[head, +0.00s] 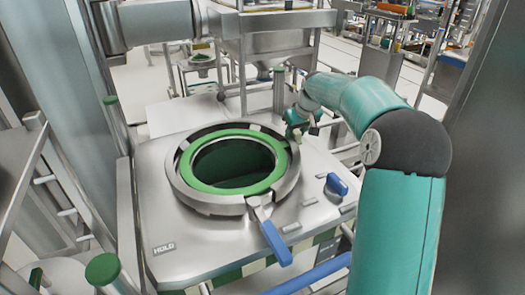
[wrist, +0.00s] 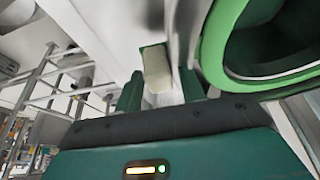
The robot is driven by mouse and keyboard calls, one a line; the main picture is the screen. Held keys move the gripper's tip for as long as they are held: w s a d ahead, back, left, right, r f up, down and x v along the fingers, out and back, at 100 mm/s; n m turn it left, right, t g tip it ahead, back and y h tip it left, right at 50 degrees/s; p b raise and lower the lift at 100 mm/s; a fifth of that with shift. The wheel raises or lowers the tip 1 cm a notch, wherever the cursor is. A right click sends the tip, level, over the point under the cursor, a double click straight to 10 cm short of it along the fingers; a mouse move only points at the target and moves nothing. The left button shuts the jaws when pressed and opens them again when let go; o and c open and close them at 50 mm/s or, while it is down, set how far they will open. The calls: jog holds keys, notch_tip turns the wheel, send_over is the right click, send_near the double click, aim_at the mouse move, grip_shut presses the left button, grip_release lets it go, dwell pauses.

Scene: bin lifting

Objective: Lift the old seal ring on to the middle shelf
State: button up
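A green ring (head: 195,183), which looks like the seal ring, lies around the round dark opening of a metal hopper top, inside a grey clamp collar (head: 178,190). In the wrist view the green ring (wrist: 212,45) is at the upper right, apart from the fingers. My gripper (head: 301,120) is beyond the collar's right rear side, small and partly hidden by my arm. In the wrist view my gripper (wrist: 160,88) has its two dark green fingers apart. A cream block (wrist: 157,66) shows between or just beyond them; contact cannot be told. I cannot identify the middle shelf.
A blue-handled lever (head: 275,242) sticks out at the collar's front, and a blue knob (head: 337,184) sits to the right. Green-capped posts (head: 103,268) stand at the hopper's corners. Metal shelving (head: 22,160) is at the left edge. Steel machinery (head: 275,40) stands behind.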

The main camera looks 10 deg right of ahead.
grip_shut()
jog(key=shift+r, duration=0.6)
jog(key=r, duration=0.2)
jog(key=shift+s+r, duration=0.2)
jog(key=shift+r, duration=0.1)
jog(key=s+a+r, duration=0.5)
jog(key=s+r, duration=0.4)
jog(key=s, duration=0.3)
jog(key=shift+s, duration=0.3)
jog(key=shift+a+r, duration=0.1)
jog(key=shift+r, duration=0.1)
